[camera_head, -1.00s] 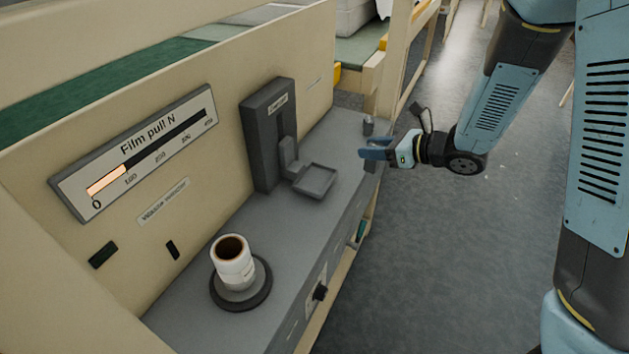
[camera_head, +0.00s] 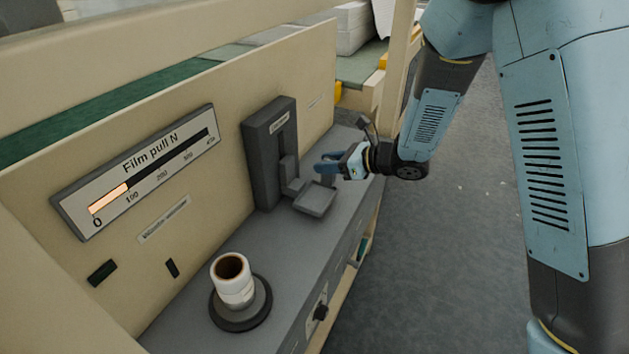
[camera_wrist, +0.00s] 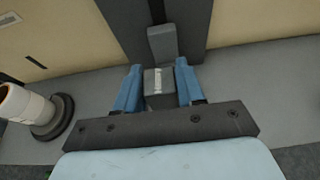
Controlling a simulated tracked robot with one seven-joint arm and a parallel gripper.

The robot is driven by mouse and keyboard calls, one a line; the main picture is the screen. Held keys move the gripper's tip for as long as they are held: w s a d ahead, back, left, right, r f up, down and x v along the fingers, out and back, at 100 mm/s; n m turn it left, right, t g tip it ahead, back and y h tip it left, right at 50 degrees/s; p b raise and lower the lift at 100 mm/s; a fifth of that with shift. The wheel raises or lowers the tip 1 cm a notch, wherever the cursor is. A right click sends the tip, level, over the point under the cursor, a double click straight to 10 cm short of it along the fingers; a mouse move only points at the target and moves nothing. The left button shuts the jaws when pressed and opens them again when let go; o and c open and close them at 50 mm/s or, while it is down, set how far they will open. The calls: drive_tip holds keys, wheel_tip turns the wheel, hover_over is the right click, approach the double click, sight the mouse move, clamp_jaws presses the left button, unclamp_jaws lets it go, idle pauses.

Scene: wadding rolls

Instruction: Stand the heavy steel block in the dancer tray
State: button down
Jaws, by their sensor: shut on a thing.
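The steel block (camera_wrist: 160,92) is a small grey block with a pale strip on top, between the two blue fingers of my gripper (camera_wrist: 158,68) in the wrist view. My gripper (camera_head: 323,163) is shut on it. In the head view only a small dark part of the block (camera_head: 328,181) shows below the fingers. The dancer tray (camera_head: 316,201) is a shallow grey square tray on the dark dancer unit (camera_head: 262,160). The block is at the tray's far right side, seemingly above it; I cannot tell whether they touch. The tray is mostly hidden in the wrist view.
A white roll (camera_head: 234,285) stands on a dark round base (camera_head: 243,318) at the bench's near end. The film pull gauge (camera_head: 135,172) is on the cream panel. The grey bench (camera_head: 215,245) is clear between roll and tray. A dark knob (camera_head: 320,312) is on its front.

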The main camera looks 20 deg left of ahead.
drive_tip(key=shift+w+a+f, duration=0.25)
drive_tip(key=shift+a+f, duration=0.75)
drive_tip(key=shift+f, duration=0.2)
drive_tip(key=shift+w+a+f, duration=0.2)
drive_tip(key=shift+a+f, duration=0.75)
drive_tip(key=shift+f, duration=1.6)
drive_tip(key=c, duration=0.7)
unclamp_jaws()
drive_tip(key=shift+d, duration=0.1)
drive_tip(key=v, duration=1.2)
